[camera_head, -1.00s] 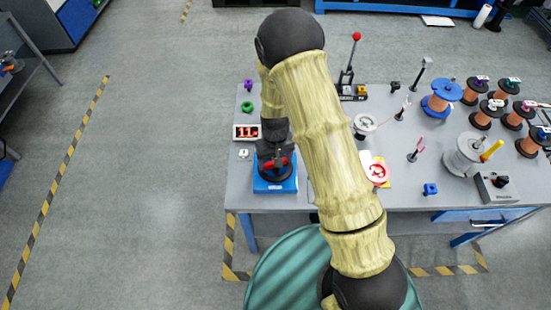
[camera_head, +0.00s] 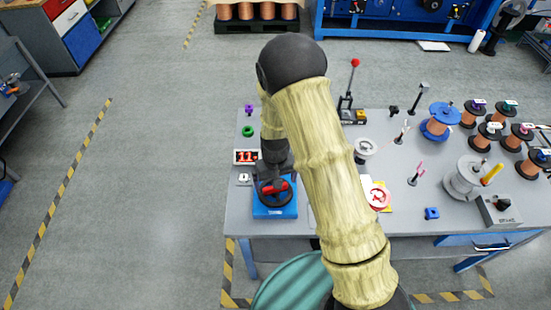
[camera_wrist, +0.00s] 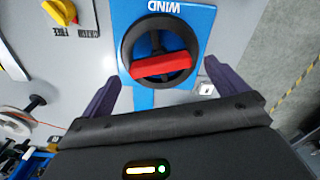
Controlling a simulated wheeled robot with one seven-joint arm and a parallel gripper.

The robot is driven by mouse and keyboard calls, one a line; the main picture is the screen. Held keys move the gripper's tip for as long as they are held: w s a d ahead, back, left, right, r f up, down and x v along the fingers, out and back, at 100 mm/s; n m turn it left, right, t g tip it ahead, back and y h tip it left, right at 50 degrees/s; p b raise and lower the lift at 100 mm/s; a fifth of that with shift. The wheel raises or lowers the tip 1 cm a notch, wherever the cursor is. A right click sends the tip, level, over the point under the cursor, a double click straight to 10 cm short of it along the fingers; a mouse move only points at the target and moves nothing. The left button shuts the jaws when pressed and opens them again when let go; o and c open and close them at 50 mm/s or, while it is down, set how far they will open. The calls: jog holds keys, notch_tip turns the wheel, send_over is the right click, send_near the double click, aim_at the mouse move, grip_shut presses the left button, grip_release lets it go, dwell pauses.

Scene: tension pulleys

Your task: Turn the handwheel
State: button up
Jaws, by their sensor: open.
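The handwheel is a black ring with a red crossbar, on a blue base (camera_head: 273,211) marked WIND at the table's front left corner. In the wrist view the handwheel (camera_wrist: 134,38) fills the upper middle, with its red bar (camera_wrist: 162,67) slightly tilted, almost level. My gripper (camera_wrist: 161,75) is open. Its two purple fingers stand left and right of the red bar's ends, and nothing is between them in contact that I can make out. In the head view my dark wrist is over the wheel and hides part of it; the red bar (camera_head: 275,188) shows below it.
In the wrist view a yellow knob (camera_wrist: 62,10) sits at upper left. Open floor lies left of the table.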

notch_tip(320, 180, up, 16)
jog(key=b, duration=0.1)
jog(key=shift+f, duration=0.2)
jog(key=shift+s+d, duration=0.1)
dwell(0.4)
jog(key=s+d+r+m+t, duration=0.2)
jog(key=s+d+r+m, duration=0.1)
jog(key=s+d, duration=0.9)
jog(key=shift+s+d+r+t, duration=0.2)
jog(key=shift+d+r+t, duration=0.1)
jog(key=shift+d+r, duration=0.4)
dwell(1.5)
